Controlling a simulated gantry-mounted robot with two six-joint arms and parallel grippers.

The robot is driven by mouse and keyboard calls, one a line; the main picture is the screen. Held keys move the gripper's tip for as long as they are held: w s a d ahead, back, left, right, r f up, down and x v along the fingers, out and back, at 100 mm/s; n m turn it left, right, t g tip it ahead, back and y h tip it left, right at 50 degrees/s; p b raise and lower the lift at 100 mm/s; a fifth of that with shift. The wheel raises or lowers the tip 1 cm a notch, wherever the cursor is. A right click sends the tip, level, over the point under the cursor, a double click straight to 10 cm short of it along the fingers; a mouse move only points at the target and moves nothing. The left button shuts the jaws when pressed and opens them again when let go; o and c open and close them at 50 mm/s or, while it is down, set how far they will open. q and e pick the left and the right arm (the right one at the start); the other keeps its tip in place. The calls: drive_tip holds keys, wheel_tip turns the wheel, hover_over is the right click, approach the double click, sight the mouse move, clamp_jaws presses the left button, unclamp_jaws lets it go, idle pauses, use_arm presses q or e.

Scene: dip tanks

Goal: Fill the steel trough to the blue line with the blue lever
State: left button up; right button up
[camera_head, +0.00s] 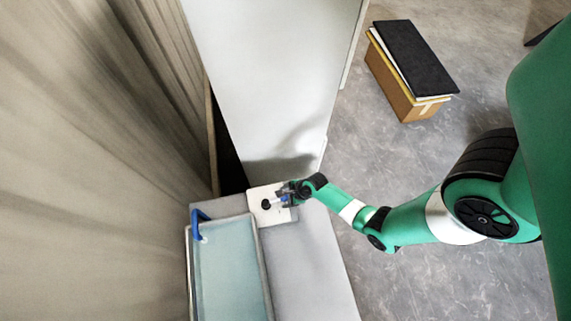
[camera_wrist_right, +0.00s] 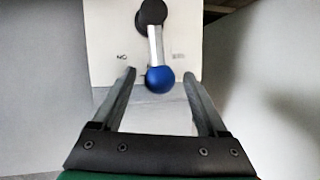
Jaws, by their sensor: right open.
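The blue lever has a blue ball knob (camera_wrist_right: 159,79) on a pale metal rod with a black pivot. It is mounted on a white panel (camera_head: 256,192) at the head of the trough. My right gripper (camera_head: 284,197) is at the panel; in the right wrist view its open fingers (camera_wrist_right: 159,76) stand either side of the knob, with gaps on both sides. The steel trough (camera_head: 268,285) is at the lower left, its inside pale blue-green. A blue spout (camera_head: 198,217) bends over its far left corner. I cannot make out a blue line or the liquid level. My left gripper is out of view.
A grey counter (camera_head: 305,265) runs right of the trough. A tall white surface (camera_head: 270,80) stands behind the panel. A beige curtain (camera_head: 90,200) fills the left. A cardboard box with a black top (camera_head: 415,55) sits on the floor at the back right.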

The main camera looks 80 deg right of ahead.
clamp_jaws()
idle(1.4)
